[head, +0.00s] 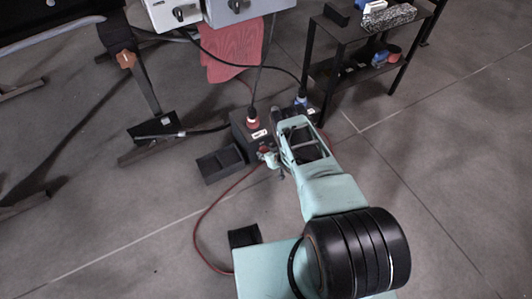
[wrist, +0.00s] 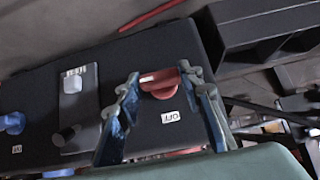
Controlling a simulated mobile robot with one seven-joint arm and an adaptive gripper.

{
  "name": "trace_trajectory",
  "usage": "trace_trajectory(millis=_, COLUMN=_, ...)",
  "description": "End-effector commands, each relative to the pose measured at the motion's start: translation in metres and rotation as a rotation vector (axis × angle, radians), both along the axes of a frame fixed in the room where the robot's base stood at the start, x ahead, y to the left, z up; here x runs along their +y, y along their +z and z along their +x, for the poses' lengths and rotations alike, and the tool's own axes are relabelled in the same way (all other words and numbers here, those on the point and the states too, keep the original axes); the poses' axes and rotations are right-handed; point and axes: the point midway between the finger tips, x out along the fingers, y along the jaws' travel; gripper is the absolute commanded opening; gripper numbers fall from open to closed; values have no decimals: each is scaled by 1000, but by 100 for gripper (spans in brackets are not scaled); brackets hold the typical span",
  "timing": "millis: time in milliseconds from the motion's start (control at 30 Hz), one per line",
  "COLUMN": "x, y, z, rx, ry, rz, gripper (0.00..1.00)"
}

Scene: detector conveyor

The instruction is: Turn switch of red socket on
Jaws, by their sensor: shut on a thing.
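A white mark shows on the switch's left part. My gripper (wrist: 160,76) has its two fingers on either side of the red switch, shut on it. In the head view my gripper (head: 268,156) is at the box front and hides part of it.
A blue switch (wrist: 13,122) sits farther left on the box in the wrist view. A black open bin (head: 221,164) lies left of the box. A black shelf (head: 345,38) stands behind to the right. A red cable (head: 207,212) runs across the floor.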

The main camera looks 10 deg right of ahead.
Motion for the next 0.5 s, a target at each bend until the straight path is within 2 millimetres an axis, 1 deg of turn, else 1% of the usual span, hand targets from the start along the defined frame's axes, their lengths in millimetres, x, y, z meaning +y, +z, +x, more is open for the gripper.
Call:
trace_trajectory(millis=67, x=0, y=0, z=0, rx=1, ry=-3, rz=1, gripper=10)
trace_trajectory(millis=100, x=0, y=0, z=0, rx=1, ry=-3, rz=1, gripper=39)
trace_trajectory(millis=200, x=0, y=0, z=0, rx=1, ry=-2, rz=0, gripper=50)
trace_trajectory(millis=233, x=0, y=0, z=0, rx=1, ry=-1, rz=1, gripper=52)
trace_trajectory(millis=500, x=0, y=0, z=0, rx=0, ry=-1, rz=1, gripper=52)
